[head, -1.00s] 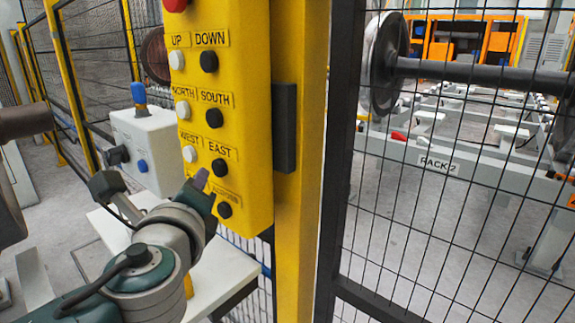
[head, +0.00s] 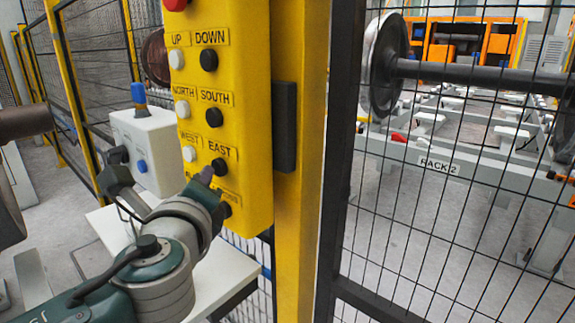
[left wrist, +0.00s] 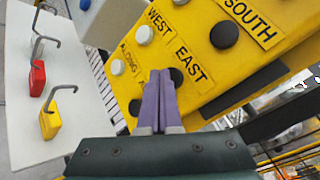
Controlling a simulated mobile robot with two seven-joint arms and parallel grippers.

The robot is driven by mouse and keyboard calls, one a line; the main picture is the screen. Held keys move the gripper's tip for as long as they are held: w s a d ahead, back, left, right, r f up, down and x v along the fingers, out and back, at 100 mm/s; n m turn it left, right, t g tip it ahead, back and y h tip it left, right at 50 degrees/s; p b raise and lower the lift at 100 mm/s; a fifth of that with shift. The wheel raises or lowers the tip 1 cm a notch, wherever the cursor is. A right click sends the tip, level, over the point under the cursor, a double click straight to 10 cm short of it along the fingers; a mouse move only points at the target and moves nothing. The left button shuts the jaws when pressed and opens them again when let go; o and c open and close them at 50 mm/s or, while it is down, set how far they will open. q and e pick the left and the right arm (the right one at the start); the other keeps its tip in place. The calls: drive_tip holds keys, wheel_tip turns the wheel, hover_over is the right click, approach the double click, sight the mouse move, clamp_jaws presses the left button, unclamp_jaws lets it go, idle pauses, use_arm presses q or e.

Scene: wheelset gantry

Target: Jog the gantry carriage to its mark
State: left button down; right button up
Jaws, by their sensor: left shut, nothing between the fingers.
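The yellow control pendant (head: 255,120) hangs on a yellow post, with rows of white and black buttons labelled UP, DOWN, NORTH, SOUTH, WEST and EAST. My left gripper (head: 205,175) is shut and empty. Its purple fingertips are just below and left of the black EAST button (head: 219,167). In the left wrist view the shut fingers (left wrist: 161,78) partly overlap the EAST button (left wrist: 178,77); I cannot tell whether they touch it. The lowest row is partly hidden by my gripper in the head view. I cannot identify the gantry carriage or its mark. My right gripper is not in view.
A white box with a blue knob (head: 139,93) stands left of the pendant. A white shelf (left wrist: 25,110) below carries red and yellow padlocks. A black mesh fence (head: 420,220) closes off the right, with a wheelset (head: 385,66) and RACK 2 (head: 438,163) behind it.

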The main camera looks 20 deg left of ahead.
use_arm(q)
drive_tip(key=shift+w+d, duration=0.2)
drive_tip(key=shift+w, duration=0.1)
idle(1.8)
idle(1.6)
drive_tip(key=shift+s+a, duration=0.35)
drive_tip(key=shift+s, duration=0.4)
drive_tip(key=shift+s, duration=0.1)
drive_tip(key=shift+s+a+p, duration=0.3)
drive_tip(key=shift+s, duration=0.45)
drive_tip(key=shift+s+a+p, duration=0.3)
drive_tip(key=shift+s+a, duration=0.05)
drive_tip(key=shift+s, duration=0.35)
drive_tip(key=shift+s+a+p, duration=0.3)
drive_tip(key=shift+s, duration=0.45)
